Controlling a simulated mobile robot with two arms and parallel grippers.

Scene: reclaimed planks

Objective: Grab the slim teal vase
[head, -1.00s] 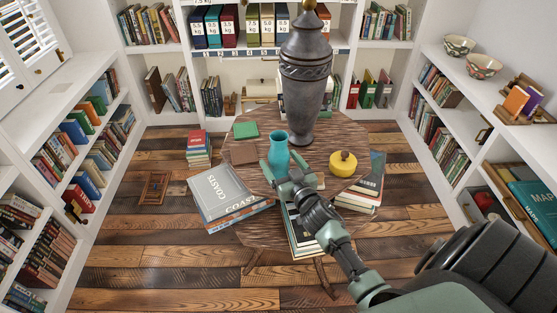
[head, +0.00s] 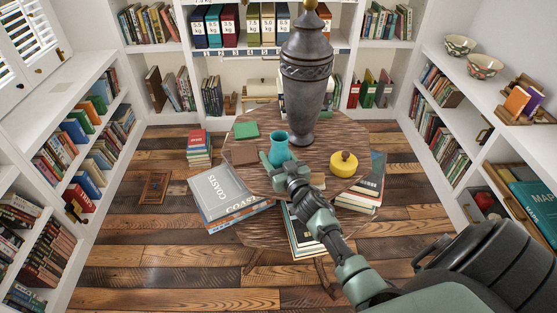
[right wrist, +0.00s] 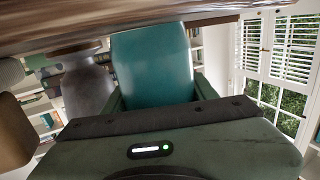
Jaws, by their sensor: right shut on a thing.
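The slim teal vase (head: 279,146) stands upright on the round wooden table, left of the big dark urn. My right gripper (head: 277,165) reaches in from the lower right and is shut on the vase low on its body. In the right wrist view the vase (right wrist: 152,64) fills the space between the fingers (right wrist: 154,95). The vase's base is hidden behind the gripper in the head view. My left gripper is not in view.
Shelves line the walls.

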